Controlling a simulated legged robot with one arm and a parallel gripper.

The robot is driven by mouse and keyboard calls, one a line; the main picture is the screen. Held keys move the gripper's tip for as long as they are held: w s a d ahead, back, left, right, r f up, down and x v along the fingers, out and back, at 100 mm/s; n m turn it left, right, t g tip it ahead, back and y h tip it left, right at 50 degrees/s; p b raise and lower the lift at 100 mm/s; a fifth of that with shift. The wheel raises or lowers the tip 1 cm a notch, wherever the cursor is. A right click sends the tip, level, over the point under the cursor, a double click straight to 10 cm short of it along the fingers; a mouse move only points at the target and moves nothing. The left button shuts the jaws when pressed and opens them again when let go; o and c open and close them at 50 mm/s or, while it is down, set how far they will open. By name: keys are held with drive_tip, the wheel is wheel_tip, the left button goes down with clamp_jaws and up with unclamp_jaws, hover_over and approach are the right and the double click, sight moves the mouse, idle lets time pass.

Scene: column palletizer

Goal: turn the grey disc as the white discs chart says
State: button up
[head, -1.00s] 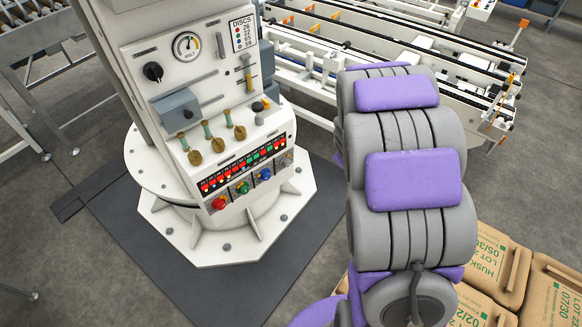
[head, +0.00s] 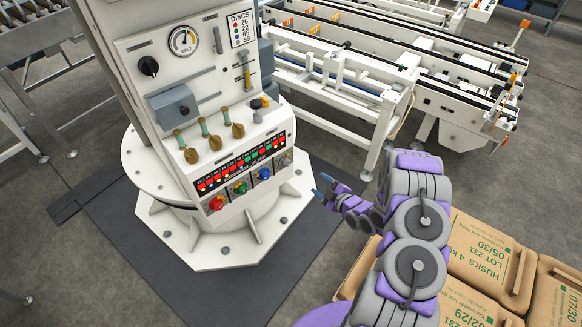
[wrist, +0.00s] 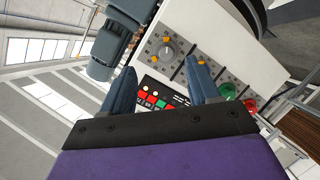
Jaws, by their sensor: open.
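The grey disc (head: 286,160) is at the right end of the row of coloured discs low on the white control column. In the wrist view the grey disc (wrist: 167,50) shows ahead of and between my fingertips, with tick marks around it. The white discs chart (head: 242,30) is at the panel's top right, with coloured dots and small numbers; the last row looks like 58 or 59, too small to be sure. My gripper (head: 322,186) is open and empty, to the right of the column and apart from the disc; the wrist view also shows my gripper (wrist: 163,72).
A red disc (head: 216,204), green disc (head: 240,187) and blue disc (head: 264,173) sit left of the grey one, under a strip of lit displays (head: 240,165). Brass-coloured levers (head: 214,140) stick out above. Sacks (head: 483,250) lie at lower right, a conveyor (head: 350,85) behind.

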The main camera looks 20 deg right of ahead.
drive_tip(key=s+a+f+t+y, duration=0.1)
drive_tip(key=s+a+f+t, duration=0.1)
drive_tip(key=b, duration=0.4)
approach(288, 164)
drive_tip(key=shift+t+y, duration=0.3)
drive_tip(key=shift+t, duration=0.1)
drive_tip(key=x, duration=0.6)
drive_tip(key=f+x, duration=0.1)
drive_tip(key=x, duration=0.2)
drive_tip(key=shift+w+d, duration=0.1)
drive_tip(key=shift+w, duration=0.1)
drive_tip(key=shift+c, duration=0.3)
drive_tip(key=c, duration=1)
